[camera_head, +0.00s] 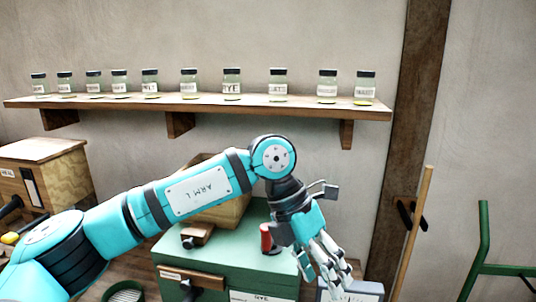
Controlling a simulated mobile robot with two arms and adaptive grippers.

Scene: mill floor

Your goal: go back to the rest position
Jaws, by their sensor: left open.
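My left arm, marked ARM L, comes in from the left across the middle of the view. My left gripper (329,283) hangs at its end, fingers pointing down and slightly right, in front of the right side of a green box-shaped machine (172,251). It is open, and I see nothing held in it. The gripper and arm hide part of the machine and of the wooden hopper (236,212) on top of it. My right gripper is not in view.
A wooden shelf (220,109) with several labelled jars runs along the wall. A wooden box (62,181) stands at left. A red-handled part (266,239) is close beside my gripper. A wooden pole (413,235) and a green metal frame (480,250) stand at right.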

